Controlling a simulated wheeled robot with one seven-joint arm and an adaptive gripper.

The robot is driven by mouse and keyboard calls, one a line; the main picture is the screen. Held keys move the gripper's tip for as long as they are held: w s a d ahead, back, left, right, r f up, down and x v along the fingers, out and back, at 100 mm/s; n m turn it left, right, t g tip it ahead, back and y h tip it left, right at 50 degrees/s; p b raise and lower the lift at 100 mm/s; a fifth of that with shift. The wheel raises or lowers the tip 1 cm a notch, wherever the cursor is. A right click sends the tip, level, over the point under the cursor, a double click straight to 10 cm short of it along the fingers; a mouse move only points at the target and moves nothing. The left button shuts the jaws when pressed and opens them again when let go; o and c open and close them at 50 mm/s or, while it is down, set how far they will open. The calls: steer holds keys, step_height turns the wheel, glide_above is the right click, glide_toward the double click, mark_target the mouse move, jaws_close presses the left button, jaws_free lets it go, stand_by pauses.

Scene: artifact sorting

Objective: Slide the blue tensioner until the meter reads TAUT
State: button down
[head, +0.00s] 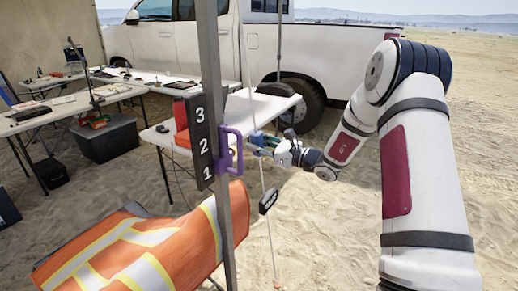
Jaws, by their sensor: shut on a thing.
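The blue tensioner (260,138) sits on a thin pale guy line (267,240) that runs down to the sand. My gripper (273,147) reaches in from the right and is shut on the tensioner. The fingers hide part of it. A small black meter (268,201) with a pale label is on the line below the gripper. Its lettering is too small to read.
A grey pole (232,215) stands just left of the line, with a purple handle (230,150) and a black board (199,140) marked 3, 2, 1. An orange vest (150,245) lies front left. Tables and a white truck (330,60) stand behind. Open sand lies right.

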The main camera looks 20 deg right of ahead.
steer(key=c, duration=1.2)
jaws_free()
steer(key=shift+f, duration=0.2)
steer(key=shift+c, duration=0.2)
steer(key=shift+d, duration=0.1)
steer(key=v, duration=1.1)
steer(key=shift+s, duration=0.4)
steer(key=shift+d, duration=0.2)
